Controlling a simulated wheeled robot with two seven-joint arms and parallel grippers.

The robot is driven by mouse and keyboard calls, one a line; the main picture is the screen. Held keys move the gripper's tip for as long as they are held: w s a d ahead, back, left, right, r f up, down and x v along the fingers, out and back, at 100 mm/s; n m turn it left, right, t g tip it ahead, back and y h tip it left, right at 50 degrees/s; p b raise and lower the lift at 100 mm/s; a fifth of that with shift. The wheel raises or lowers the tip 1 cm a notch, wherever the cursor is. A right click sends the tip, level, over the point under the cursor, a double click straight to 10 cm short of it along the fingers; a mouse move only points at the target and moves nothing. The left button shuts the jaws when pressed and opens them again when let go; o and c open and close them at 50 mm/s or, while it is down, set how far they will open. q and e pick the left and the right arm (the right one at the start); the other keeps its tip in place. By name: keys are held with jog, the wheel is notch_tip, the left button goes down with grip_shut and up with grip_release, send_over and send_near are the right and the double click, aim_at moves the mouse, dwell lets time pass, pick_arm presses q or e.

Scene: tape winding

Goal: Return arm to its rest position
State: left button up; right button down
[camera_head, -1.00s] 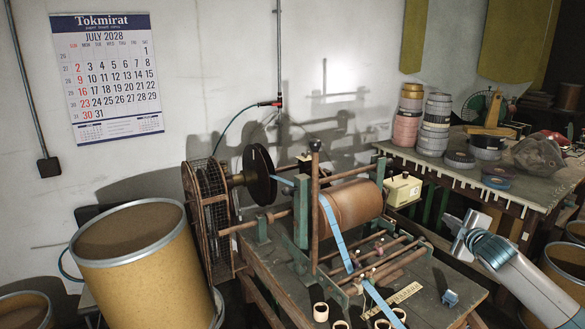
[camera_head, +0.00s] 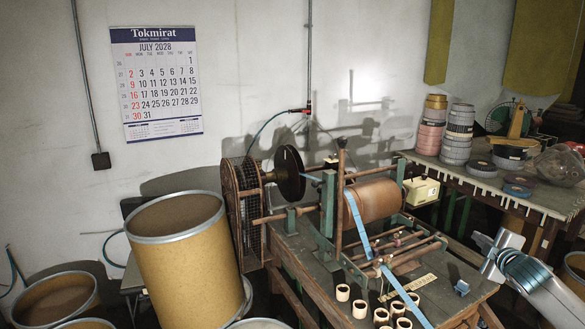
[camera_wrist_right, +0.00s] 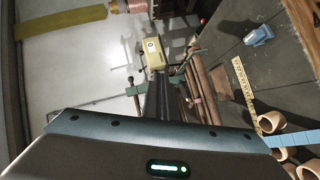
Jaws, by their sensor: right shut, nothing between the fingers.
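My right gripper (camera_head: 492,260) is at the right of the head view, beside the right edge of the winding machine's table. It is shut and empty. Its dark fingers also show in the right wrist view (camera_wrist_right: 166,98), with nothing between them. The winding machine has a brown drum (camera_head: 375,200) and a blue tape (camera_head: 362,230) running down from it to the front of the table. My left gripper is not in view.
The machine's table (camera_head: 440,300) carries several small tape rings (camera_head: 360,308) and a small blue piece (camera_head: 461,287). A cluttered bench (camera_head: 545,195) with stacked rolls (camera_head: 458,135) stands behind the right gripper. Large drums (camera_head: 185,260) stand at the left.

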jog(key=s+a+f+m+g+y, duration=0.1)
jog(key=s+a+f+m+g, duration=0.15)
jog(key=s+a+f, duration=0.8)
jog(key=s+a+f+m+g+y, duration=0.1)
jog(key=s+a+f+g+y, duration=0.15)
jog(key=s+a+f, duration=0.85)
jog(key=s+a+f+m+g, duration=0.25)
jog(key=s+a, duration=0.25)
jog(key=s, duration=0.6)
jog(key=s+a+f+m+g, duration=0.25)
jog(key=s+a, duration=0.35)
jog(key=s, duration=0.5)
jog(key=s+a+f+m+g, duration=0.1)
jog(key=s+a+f+m, duration=0.3)
jog(key=s, duration=0.6)
notch_tip(320, 180, down, 29)
jog(key=s+a+n+g, duration=0.1)
jog(key=s+n+g, duration=0.1)
jog(key=n, duration=0.1)
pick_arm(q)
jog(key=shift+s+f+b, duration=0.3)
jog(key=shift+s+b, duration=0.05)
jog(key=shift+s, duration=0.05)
pick_arm(e)
jog(key=s+d+f+g, duration=0.1)
jog(key=s+d+f, duration=0.2)
jog(key=s+f, duration=1.4)
jog(key=shift+s, duration=0.2)
